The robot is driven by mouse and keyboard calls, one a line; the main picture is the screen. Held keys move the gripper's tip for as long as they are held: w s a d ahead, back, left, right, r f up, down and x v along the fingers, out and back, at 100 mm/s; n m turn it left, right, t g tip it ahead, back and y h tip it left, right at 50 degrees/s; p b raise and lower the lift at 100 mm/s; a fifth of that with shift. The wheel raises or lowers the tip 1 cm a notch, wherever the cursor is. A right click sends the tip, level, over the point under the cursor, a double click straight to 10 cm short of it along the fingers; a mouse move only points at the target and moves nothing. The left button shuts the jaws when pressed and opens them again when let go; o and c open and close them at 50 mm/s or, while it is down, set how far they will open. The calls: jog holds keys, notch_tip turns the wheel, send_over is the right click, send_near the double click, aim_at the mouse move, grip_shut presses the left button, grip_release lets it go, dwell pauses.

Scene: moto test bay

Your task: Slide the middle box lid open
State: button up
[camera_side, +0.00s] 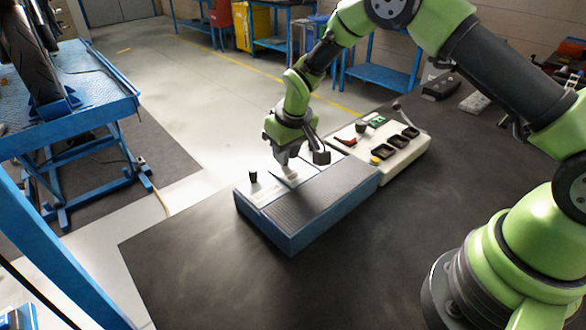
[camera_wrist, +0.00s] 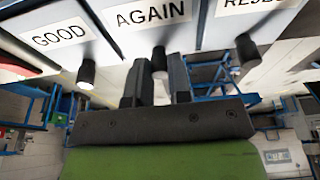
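A blue box (camera_side: 320,228) with a dark ribbed front top stands on the dark mat. In the wrist view its three pale lids read GOOD (camera_wrist: 58,36), AGAIN (camera_wrist: 150,16) and, partly cut off, REJECT (camera_wrist: 252,5). Each lid has a black knob; the middle knob (camera_wrist: 159,58) belongs to the AGAIN lid. My gripper (camera_wrist: 157,72) has its two fingers on either side of that knob, with a gap on the left and the right finger very close; contact cannot be told. In the side view my gripper (camera_side: 288,173) is low over the box and hides the middle knob.
The REJECT knob (camera_side: 252,176) stands at the box's left end. A white panel (camera_side: 402,160) with a red lever (camera_side: 345,141), a yellow button (camera_side: 375,160) and dark sockets adjoins the box on the right. The mat in front is clear.

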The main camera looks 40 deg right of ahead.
aim_at(305, 178)
jog(key=shift+s, duration=3.4)
jog(key=o, duration=0.6)
jog(key=v, duration=0.2)
jog(key=w+v, duration=0.1)
jog(key=v, duration=0.4)
jog(key=shift+w+r, duration=0.15)
jog(key=shift+w, duration=0.25)
